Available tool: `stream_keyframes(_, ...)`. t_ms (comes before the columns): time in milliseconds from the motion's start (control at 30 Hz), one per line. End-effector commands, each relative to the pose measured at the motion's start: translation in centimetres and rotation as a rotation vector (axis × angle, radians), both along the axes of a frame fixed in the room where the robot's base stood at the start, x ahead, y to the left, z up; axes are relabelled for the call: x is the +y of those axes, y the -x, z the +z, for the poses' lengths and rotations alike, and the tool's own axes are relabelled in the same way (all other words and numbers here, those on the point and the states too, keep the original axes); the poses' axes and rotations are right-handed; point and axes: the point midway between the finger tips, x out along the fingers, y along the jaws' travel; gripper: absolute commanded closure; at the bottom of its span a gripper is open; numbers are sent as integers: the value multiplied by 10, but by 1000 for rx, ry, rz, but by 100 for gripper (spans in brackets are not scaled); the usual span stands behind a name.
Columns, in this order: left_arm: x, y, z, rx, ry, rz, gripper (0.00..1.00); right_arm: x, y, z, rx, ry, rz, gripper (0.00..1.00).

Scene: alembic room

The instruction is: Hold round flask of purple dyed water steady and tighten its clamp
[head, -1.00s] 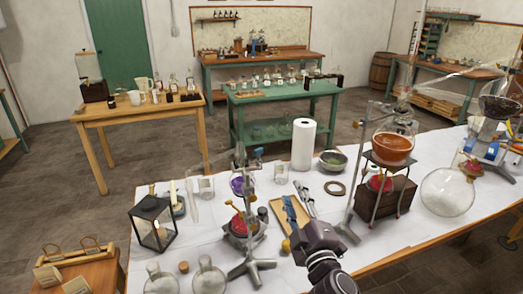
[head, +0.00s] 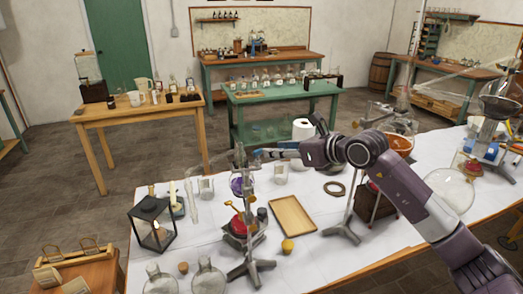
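The round flask of purple dyed water (head: 237,187) sits on a metal stand (head: 248,268) on the white-covered table, above a red round heater (head: 240,225). The flask's clamp (head: 241,158) is at its neck, small and partly hard to make out. My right gripper (head: 262,154) reaches in from the right, level, with its blue-tipped fingers at the upper part of this stand, close to the clamp. I cannot tell whether the fingers touch the clamp or how far apart they are. My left gripper is not in view.
A lantern (head: 152,222) and clear flasks (head: 208,279) stand left and in front.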

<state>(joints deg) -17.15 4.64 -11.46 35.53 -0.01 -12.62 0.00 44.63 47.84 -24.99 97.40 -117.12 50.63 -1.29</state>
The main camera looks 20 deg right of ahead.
Motion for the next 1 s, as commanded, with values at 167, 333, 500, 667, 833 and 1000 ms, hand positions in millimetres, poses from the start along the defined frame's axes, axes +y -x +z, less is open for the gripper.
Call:
stream_keyframes(167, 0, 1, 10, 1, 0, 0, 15, 8, -16, -4, 3, 1, 1, 67)
stream_keyframes(333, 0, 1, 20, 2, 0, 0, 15, 20, -37, -15, 4, -2, 1, 67)
stream_keyframes(500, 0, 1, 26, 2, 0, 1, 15, 28, -54, -23, 2, 0, 1, 67)
stream_keyframes(667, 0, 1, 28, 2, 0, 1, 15, 32, -61, -28, 1, 0, 1, 67)
stream_keyframes(833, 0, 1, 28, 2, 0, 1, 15, 32, -63, -30, 2, 1, 1, 67)
stream_keyframes(1000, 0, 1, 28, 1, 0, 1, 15, 32, -63, -29, 1, 1, 1, 70)
